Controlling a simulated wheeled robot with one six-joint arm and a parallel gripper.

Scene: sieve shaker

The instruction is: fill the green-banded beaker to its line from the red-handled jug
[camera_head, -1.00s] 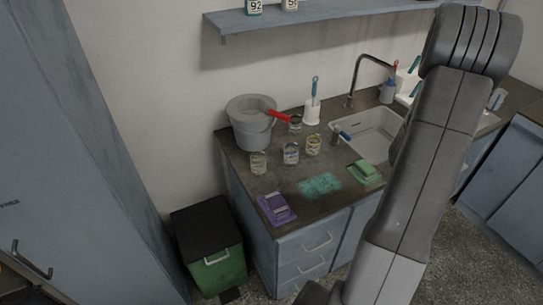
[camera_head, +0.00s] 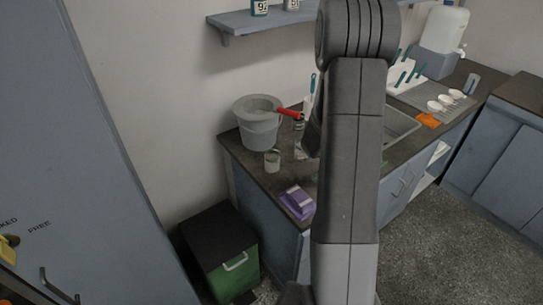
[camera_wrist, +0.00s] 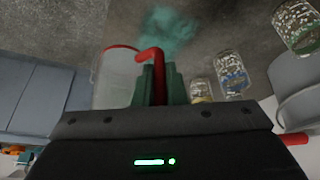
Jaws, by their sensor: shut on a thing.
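The jug (camera_wrist: 116,80) is a clear, pale vessel with a red rim and a red handle (camera_wrist: 148,56), at the left of the wrist view. My gripper (camera_wrist: 155,85) is shut on the red handle; the jug's level is hard to read. The green-banded beaker (camera_wrist: 299,27) is at the upper right of the wrist view, apart from the jug, with speckled pale contents. It appears to be the leftmost beaker (camera_head: 272,161) in the head view, in front of the grey bucket. My arm hides the gripper and jug in the head view.
Blue-banded (camera_wrist: 232,75) and yellow-banded (camera_wrist: 201,91) beakers stand between jug and green-banded beaker. A purple item (camera_head: 297,201) lies at the counter's front edge. A teal patch (camera_wrist: 168,28) marks the counter.

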